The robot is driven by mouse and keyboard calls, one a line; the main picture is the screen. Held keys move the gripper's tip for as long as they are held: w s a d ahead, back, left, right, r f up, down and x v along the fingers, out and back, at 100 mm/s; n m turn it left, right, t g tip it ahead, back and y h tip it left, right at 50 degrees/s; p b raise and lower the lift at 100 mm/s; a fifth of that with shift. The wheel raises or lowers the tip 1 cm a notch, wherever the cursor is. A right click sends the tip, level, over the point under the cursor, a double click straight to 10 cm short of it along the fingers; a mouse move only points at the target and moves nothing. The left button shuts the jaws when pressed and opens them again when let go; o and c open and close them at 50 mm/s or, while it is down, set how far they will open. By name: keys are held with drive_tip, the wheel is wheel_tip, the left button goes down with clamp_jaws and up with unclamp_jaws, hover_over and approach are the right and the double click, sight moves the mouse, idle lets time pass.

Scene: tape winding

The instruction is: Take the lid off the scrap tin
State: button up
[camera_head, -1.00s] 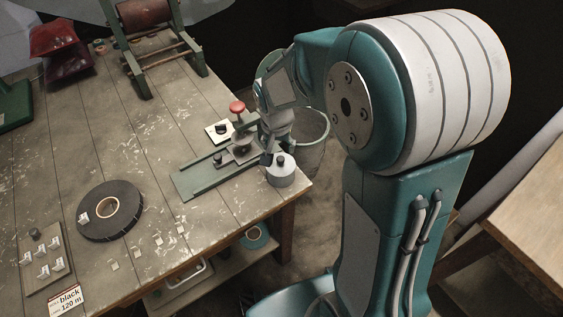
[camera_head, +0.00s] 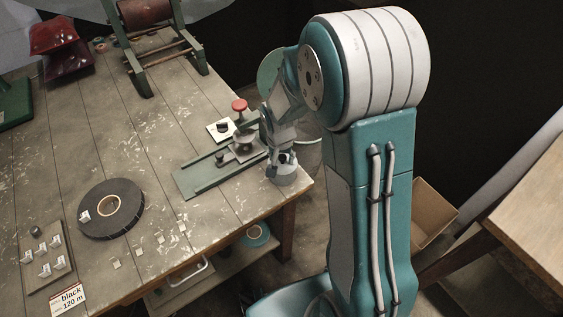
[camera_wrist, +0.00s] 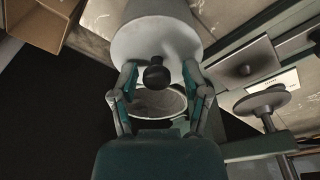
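The scrap tin (camera_head: 287,179) is a small grey cylinder standing upright at the near right corner of the workbench. In the wrist view the tin (camera_wrist: 152,32) is pale grey, with a dark round knob (camera_wrist: 157,76) on its lid. My gripper (camera_head: 281,163) is at the top of the tin and hides much of the lid in the head view. In the wrist view my gripper (camera_wrist: 159,70) is open, with one finger on each side of the knob and a gap to it on both sides. The lid is on the tin.
A green slide fixture (camera_head: 205,178) with a red knob (camera_head: 239,105) stands close left of the tin. A black tape roll (camera_head: 93,222) and a board of small clips (camera_head: 45,262) lie farther left. A bin (camera_wrist: 155,103) shows beyond the bench edge.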

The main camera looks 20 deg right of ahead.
drive_tip(key=c, duration=0.4)
drive_tip(key=shift+d, duration=0.15)
clamp_jaws()
drive_tip(key=shift+r, duration=0.1)
drive_tip(key=shift+w+r, duration=0.1)
drive_tip(key=shift+r, duration=0.45)
drive_tip(key=s+a+r, duration=0.3)
drive_tip(key=s+r, duration=0.8)
drive_tip(key=s, duration=0.3)
drive_tip(key=shift+r, duration=0.4)
